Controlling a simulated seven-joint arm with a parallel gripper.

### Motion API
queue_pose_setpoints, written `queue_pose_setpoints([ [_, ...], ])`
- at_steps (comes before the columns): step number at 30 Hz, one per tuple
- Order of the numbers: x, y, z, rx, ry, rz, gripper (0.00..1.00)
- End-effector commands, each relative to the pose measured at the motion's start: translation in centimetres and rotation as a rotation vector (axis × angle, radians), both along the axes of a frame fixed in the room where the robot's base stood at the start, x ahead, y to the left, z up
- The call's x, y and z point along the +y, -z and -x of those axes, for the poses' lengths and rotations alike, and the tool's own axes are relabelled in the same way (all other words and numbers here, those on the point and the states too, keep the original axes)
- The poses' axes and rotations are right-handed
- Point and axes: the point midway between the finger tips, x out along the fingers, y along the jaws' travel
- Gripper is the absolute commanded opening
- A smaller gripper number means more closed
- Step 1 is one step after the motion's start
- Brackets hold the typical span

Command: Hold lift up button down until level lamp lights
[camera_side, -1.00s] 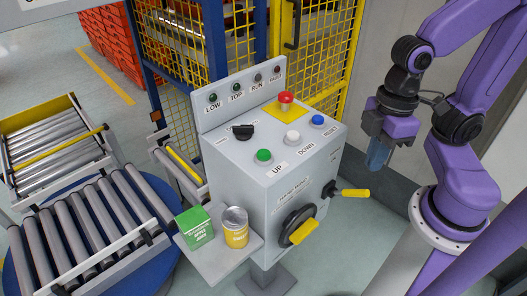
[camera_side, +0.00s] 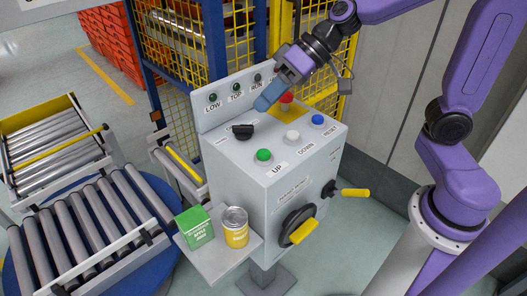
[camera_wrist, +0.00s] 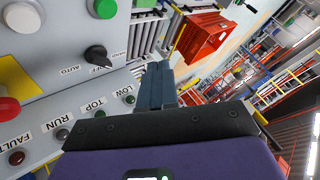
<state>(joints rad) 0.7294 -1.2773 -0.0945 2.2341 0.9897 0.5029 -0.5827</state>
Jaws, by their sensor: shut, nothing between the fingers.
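The green UP button (camera_side: 264,155) is on the sloped top of the grey control box (camera_side: 230,165); it also shows at the top of the wrist view (camera_wrist: 105,8). My gripper (camera_side: 264,103) is shut and empty, above the back of the panel, behind and apart from the UP button. On the back plate the LOW lamp (camera_side: 212,98) and TOP lamp (camera_side: 236,87) look dark green and unlit. The RUN lamp (camera_side: 258,78) looks dark. The FAULT lamp is hidden by my gripper in the side view but shows dark red in the wrist view (camera_wrist: 16,157). No lamp labelled level is seen.
Near UP are the white DOWN button (camera_side: 292,137), blue RESET button (camera_side: 318,119), black selector knob (camera_side: 243,131) and red emergency stop (camera_side: 286,98), partly behind my gripper. A green box (camera_side: 195,227) and yellow can (camera_side: 235,228) stand on the side shelf. Yellow mesh fencing (camera_side: 180,45) stands behind.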

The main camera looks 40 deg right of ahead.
Motion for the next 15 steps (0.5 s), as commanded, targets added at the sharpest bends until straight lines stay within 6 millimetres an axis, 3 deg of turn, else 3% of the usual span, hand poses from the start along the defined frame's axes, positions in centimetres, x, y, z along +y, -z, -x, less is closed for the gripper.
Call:
queue_pose_setpoints([
  [8, 0.0, 0.1, 0.1, 0.002, -0.003, 0.001, 0.00],
  [15, 0.1, 1.7, 0.2, 0.007, -0.004, -0.001, 0.00],
])
